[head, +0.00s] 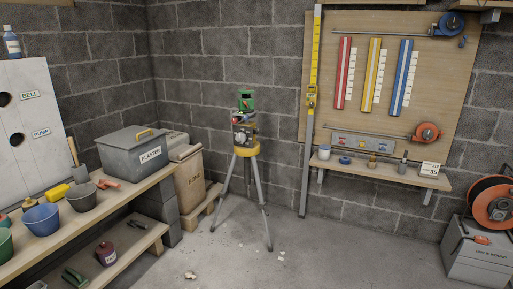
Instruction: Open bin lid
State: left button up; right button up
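A grey bin labelled PLASTER (128,162) stands on the wooden bench at the left, towards its far end. The inside of the bin is hidden. Neither of my grippers shows in the head view, so their places relative to the bin cannot be seen.
A trowel (74,163), a red-handled tool (108,184) and several pots, including a blue one (40,219), crowd the bench in front of the bin. A paper sack (188,184) stands behind it.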

aim_at(128, 138)
jog(key=z, duration=0.1)
jog(key=i, duration=2.35)
jog(key=u, duration=1.35)
jog(key=i, duration=1.2)
jog(key=u, duration=1.5)
jog(key=i, duration=0.25)
